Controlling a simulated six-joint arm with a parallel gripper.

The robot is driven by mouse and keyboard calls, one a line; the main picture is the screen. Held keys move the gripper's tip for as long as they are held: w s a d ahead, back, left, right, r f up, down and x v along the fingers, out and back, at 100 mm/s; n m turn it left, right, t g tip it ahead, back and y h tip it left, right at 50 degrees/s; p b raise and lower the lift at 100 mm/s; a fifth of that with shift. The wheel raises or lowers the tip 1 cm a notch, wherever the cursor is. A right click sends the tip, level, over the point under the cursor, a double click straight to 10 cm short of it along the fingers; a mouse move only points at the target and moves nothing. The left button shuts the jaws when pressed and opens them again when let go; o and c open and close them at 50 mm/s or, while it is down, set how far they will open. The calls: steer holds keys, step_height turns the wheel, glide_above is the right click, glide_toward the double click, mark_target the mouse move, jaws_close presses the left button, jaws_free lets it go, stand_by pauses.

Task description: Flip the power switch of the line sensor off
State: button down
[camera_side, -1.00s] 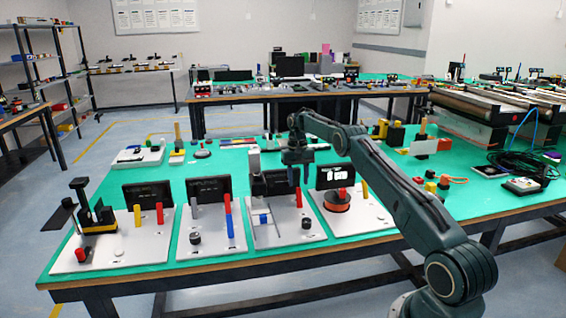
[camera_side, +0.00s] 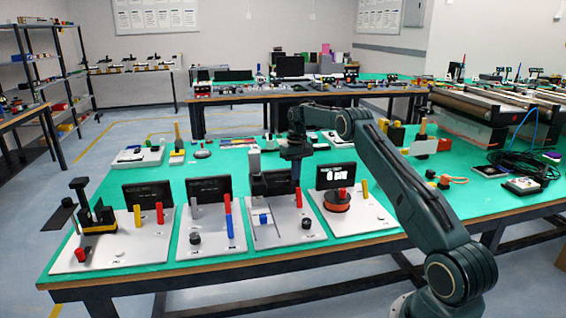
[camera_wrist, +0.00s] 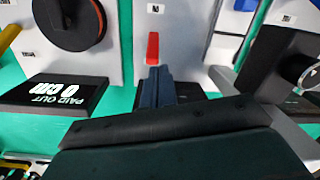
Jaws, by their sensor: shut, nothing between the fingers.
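My gripper (camera_side: 296,178) points down above the back of the third panel from the left (camera_side: 268,236). In the wrist view its fingers (camera_wrist: 157,72) are together and empty. A red lever (camera_wrist: 152,48) stands on that panel just beyond the fingertips in the wrist view; it also shows in the side view (camera_side: 299,198). Whether the fingers touch it I cannot tell. The panel also has a blue knob (camera_side: 264,219) and a dark display (camera_side: 272,183), partly hidden by my gripper. The labels are too small to read, so I cannot confirm which panel is the line sensor.
Two more panels with coloured levers (camera_side: 229,219) lie further left.

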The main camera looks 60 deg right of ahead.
mark_target(299, 190)
steer(key=s+a+r+n+t+h, duration=0.2)
steer(key=s+a+r+n, duration=0.3)
steer(key=n, duration=0.9)
steer(key=shift+s+a+r, duration=0.25)
steer(key=shift+s+r, duration=0.55)
steer(key=shift+s, duration=0.05)
steer(key=f, duration=0.3)
steer(key=w+d+f, duration=0.1)
steer(key=f, duration=0.2)
steer(key=w+d+f, duration=0.1)
steer(key=f, duration=0.3)
steer(key=shift+f, duration=0.1)
steer(key=shift+w+d+f, duration=0.3)
steer(key=shift+w+d, duration=0.2)
steer(key=shift+d, duration=0.05)
steer(key=shift+w+d+f, duration=0.3)
steer(key=shift+w+d, duration=0.2)
steer(key=shift+w+d, duration=0.1)
steer(key=shift+w+d+f, duration=0.2)
steer(key=shift+w+d, duration=0.4)
steer(key=shift+d, duration=0.05)
steer(key=shift+s+a, duration=0.1)
steer(key=shift+s, duration=0.05)
